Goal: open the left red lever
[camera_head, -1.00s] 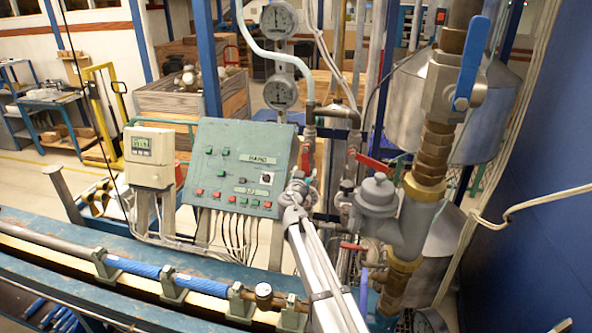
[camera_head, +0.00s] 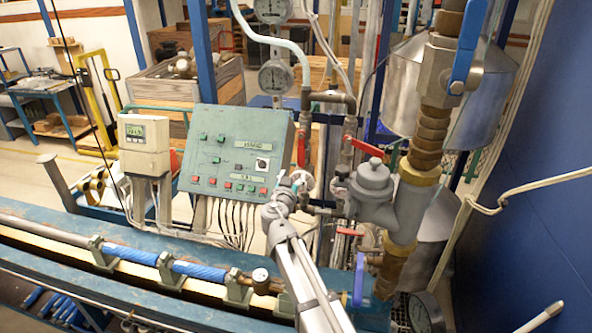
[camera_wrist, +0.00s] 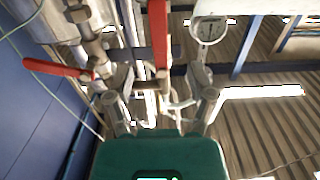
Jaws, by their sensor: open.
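The left red lever (camera_head: 301,148) points upright on a thin pipe right of the green control panel. In the wrist view a red lever (camera_wrist: 158,45), seemingly the same one, stands upright between my fingers' lines, just beyond the tips. My gripper (camera_head: 293,182) is below the left lever in the head view. In the wrist view my gripper (camera_wrist: 159,78) is open with nothing visibly held. Contact with the lever cannot be told. A second red lever (camera_head: 367,147) slants on the pipe to the right; a red lever also shows at left in the wrist view (camera_wrist: 55,68).
A lower red lever (camera_head: 351,233) and a grey pipe fitting (camera_head: 372,190) stand right of my gripper. A blue lever (camera_head: 468,48) is at upper right. The green panel (camera_head: 238,150) is at left. A blue wall (camera_head: 540,170) bounds the right.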

